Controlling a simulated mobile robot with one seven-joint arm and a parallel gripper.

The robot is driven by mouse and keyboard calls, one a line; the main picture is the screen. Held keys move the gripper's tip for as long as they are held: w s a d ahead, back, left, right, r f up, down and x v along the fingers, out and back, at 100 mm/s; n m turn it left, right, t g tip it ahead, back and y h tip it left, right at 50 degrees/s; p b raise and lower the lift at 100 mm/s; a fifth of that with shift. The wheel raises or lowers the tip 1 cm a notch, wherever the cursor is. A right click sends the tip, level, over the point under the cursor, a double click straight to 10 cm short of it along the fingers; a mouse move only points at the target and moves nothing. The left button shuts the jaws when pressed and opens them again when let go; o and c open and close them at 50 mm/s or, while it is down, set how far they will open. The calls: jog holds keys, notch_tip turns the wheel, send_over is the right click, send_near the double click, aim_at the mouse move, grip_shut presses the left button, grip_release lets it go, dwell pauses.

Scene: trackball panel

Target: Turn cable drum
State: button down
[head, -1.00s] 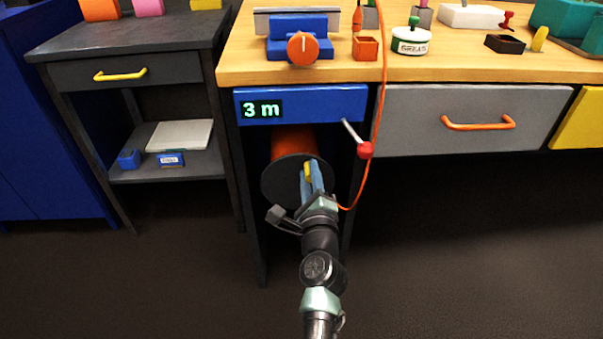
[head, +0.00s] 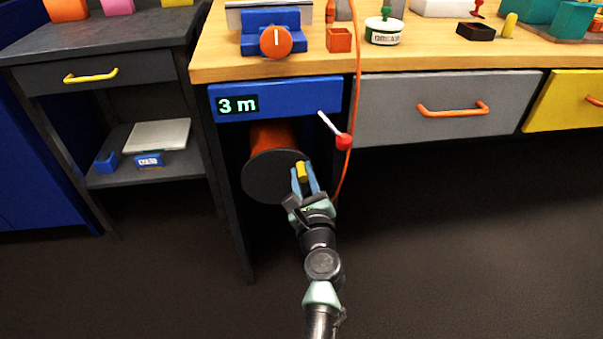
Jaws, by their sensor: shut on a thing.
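The cable drum hangs under the workbench at the left, with an orange core (head: 275,136) and a dark round front flange (head: 265,178). A yellow handle (head: 302,171) stands out from the flange near its right edge. My gripper (head: 305,176) is shut on this handle, with one blue finger on each side. The fingers and wrist hide the lower right part of the flange. A blue panel (head: 315,97) above the drum has a display (head: 237,105) that reads "3 m".
A lever with a red knob (head: 344,142) juts out just above and right of my gripper. An orange cable (head: 358,75) hangs beside it. A grey drawer (head: 400,112) is at the right. Open floor lies in front.

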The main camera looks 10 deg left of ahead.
jog(key=shift+d, duration=0.15)
jog(key=c, duration=0.7)
grip_release()
jog(key=p+v, duration=0.3)
jog(key=v, duration=1)
jog(key=shift+p, duration=0.4)
